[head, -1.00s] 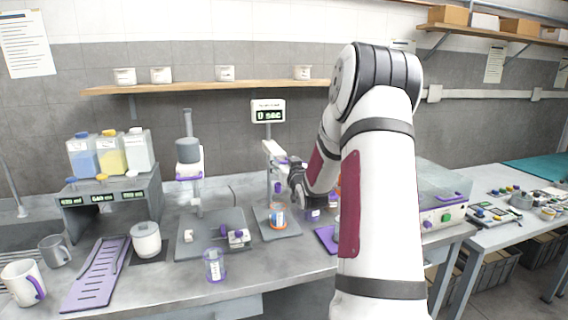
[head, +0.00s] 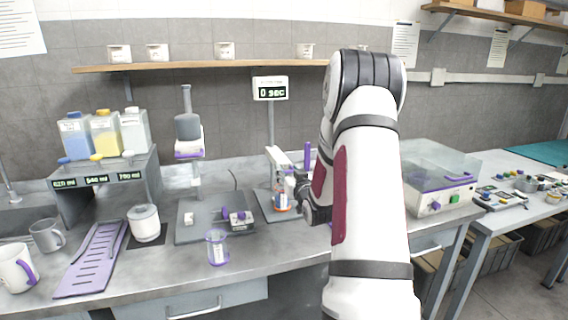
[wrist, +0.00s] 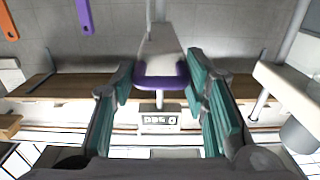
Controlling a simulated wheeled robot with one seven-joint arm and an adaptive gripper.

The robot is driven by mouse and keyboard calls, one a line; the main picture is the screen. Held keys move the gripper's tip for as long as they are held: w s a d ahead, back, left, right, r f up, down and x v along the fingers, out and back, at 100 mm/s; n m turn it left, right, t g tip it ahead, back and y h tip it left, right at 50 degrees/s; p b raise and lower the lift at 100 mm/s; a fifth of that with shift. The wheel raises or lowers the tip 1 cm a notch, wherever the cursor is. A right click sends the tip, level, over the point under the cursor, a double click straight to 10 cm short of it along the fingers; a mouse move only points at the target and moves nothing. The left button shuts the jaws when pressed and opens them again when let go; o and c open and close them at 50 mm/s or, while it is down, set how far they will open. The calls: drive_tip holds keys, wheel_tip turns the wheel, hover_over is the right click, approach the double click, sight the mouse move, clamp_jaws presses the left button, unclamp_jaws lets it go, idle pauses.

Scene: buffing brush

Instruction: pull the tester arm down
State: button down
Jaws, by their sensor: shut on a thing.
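The tester arm (head: 277,157) is a pale arm on a grey stand, under a display (head: 270,90) reading 0 sec. In the head view my gripper (head: 301,190) is at the right of the cup, and my own arm hides part of that area.
A clear purple-rimmed beaker (head: 217,248) stands near the bench's front edge. A grey plate with a purple-knobbed device (head: 237,218) is left of the tester. A purple post (head: 307,155) rises behind my gripper. A clear-lidded machine (head: 440,190) is at the right.

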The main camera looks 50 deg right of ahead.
drive_tip(key=shift+s+d+f, duration=0.1)
drive_tip(key=shift+f, duration=0.6)
drive_tip(key=c, duration=1.1)
unclamp_jaws()
drive_tip(key=shift+f, duration=0.1)
drive_tip(key=shift+f, duration=0.1)
drive_tip(key=v, duration=1.2)
drive_tip(key=shift+r, duration=0.3)
